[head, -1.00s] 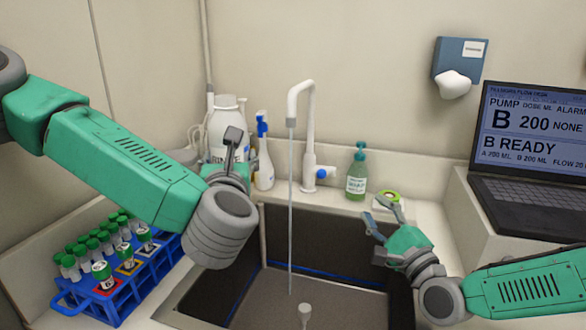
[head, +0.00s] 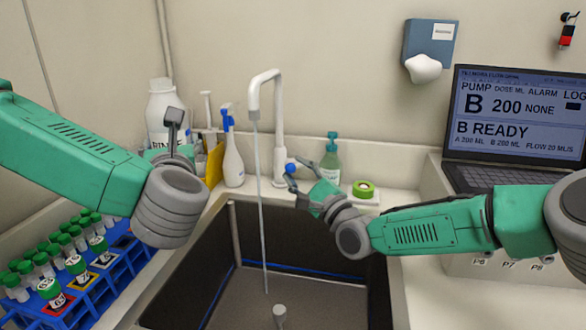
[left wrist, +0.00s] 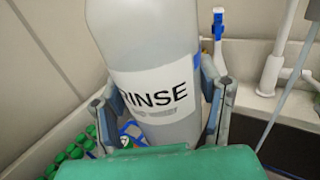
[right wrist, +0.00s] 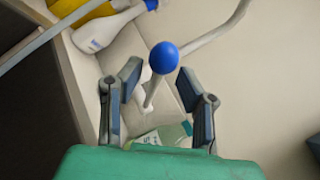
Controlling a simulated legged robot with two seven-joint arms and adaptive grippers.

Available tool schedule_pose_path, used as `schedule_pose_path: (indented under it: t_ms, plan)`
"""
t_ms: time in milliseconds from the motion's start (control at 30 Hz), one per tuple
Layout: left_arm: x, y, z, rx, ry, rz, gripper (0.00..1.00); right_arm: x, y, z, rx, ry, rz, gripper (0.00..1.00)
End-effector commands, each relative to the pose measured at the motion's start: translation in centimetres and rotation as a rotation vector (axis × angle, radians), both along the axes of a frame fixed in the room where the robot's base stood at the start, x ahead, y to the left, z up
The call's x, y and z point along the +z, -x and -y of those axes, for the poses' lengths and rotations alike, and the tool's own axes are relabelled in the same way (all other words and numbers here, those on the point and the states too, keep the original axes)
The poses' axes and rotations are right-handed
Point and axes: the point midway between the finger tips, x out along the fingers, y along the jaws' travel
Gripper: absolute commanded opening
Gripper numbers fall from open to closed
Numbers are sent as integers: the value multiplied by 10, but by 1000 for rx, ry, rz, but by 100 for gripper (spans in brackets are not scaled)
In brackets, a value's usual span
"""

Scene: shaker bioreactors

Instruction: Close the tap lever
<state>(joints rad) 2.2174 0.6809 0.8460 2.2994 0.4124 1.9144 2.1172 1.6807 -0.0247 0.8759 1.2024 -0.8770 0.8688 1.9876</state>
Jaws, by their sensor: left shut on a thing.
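The white tap (head: 278,130) stands behind the sink, with a water stream (head: 262,210) falling from its spout. Its lever ends in a blue knob (head: 291,169), also seen in the right wrist view (right wrist: 163,57). My right gripper (head: 297,174) is open at the knob. In the right wrist view its two fingers (right wrist: 158,82) stand apart, with the knob lined up between them near the tips; contact cannot be told. My left gripper (left wrist: 160,105) is shut on a white bottle labelled RINSE (left wrist: 150,85), which shows behind the left arm in the head view (head: 166,112).
The dark sink (head: 330,245) lies below the tap. A spray bottle (head: 232,155) is left of the tap. A blue tube rack (head: 92,285) is at the left, a laptop (head: 520,120) at the right.

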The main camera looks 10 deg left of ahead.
Motion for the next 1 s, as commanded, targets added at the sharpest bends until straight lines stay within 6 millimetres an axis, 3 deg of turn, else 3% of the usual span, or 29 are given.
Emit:
schedule_pose_path:
  t_ms: [133,467,500,600,867,1000]
  plan:
    - [0,0,-3,2,3,3,21,3,-6,-11,0,3,1,32]
    - [0,0,-2,1,2,2,21,4,-9,-12,0,1,1,32]
    - [1,0,-1,1,1,3,21,4,-9,-11,0,0,0,28]
    - [1,0,1,0,0,2,21,4,-9,-10,-1,-1,0,0]
    - [1,0,0,1,-1,3,21,4,-9,-9,-1,-2,-2,0]
    - [-3,1,1,1,-1,3,21,15,-14,-8,-2,-1,-62,0]
